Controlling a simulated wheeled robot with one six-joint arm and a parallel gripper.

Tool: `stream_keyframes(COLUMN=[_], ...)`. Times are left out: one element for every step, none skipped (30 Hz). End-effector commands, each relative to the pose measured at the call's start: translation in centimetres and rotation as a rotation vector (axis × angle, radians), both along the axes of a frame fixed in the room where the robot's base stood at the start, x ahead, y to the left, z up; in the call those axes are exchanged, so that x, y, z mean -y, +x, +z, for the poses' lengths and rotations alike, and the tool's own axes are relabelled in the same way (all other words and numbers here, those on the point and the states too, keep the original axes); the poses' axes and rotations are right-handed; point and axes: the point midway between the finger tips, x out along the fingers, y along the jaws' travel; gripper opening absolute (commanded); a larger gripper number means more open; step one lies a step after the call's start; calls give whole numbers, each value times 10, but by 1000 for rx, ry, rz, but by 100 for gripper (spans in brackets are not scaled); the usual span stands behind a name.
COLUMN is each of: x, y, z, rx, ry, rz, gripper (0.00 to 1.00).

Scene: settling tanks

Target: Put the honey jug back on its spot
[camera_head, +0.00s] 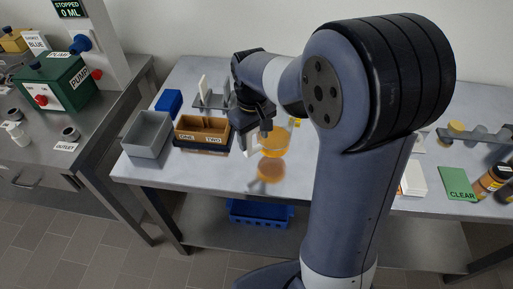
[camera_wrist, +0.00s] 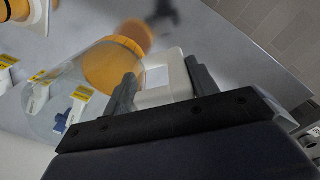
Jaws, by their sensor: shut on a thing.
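The honey jug (camera_head: 274,142) is clear with amber honey in it. It is in the middle of the head view, partly hidden by my arm and gripper. My gripper (camera_head: 254,142) is at the jug's left side. In the wrist view, my gripper's fingers (camera_wrist: 160,85) are shut on the jug's pale handle (camera_wrist: 167,77). The clear jug body (camera_wrist: 62,103) and its amber end (camera_wrist: 110,63) lie left of the fingers, looking tilted in that view. A blurred amber round patch below the jug resembles a reflection. I cannot tell a marked spot for the jug.
A green CLEAR card (camera_head: 457,184) lies at the right. The front table edge left of my arm is clear.

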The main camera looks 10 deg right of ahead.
Motion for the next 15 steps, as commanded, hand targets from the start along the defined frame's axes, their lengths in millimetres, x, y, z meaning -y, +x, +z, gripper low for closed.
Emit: stream_keyframes(x=[0, 0, 0, 0, 0, 0, 0, 0, 0, 0, 0, 0, 0, 0, 0], y=[0, 0, 0, 0, 0, 0, 0, 0, 0, 0, 0, 0, 0, 0, 1], z=[-4, -6, -9, -12, -16, -22, -27, -31, -36, -39, -41, -44, -45, -45, -45], rx=[0, 1, 1, 0, 0, -1, -2, -1, -1, 0, 0, 0, 1, 2, 3], ry=[0, 0, 0, -1, -1, 0, -1, 0, 0, 0, 0, -1, 0, 0, 0], rz=[0, 0, -1, -1, -1, -1, -1, -1, -1, -1, -1, -1, -1, -1, -1], gripper=[8, 8, 8, 8, 8, 8, 8, 8, 8, 8, 8, 8, 8, 8, 8])
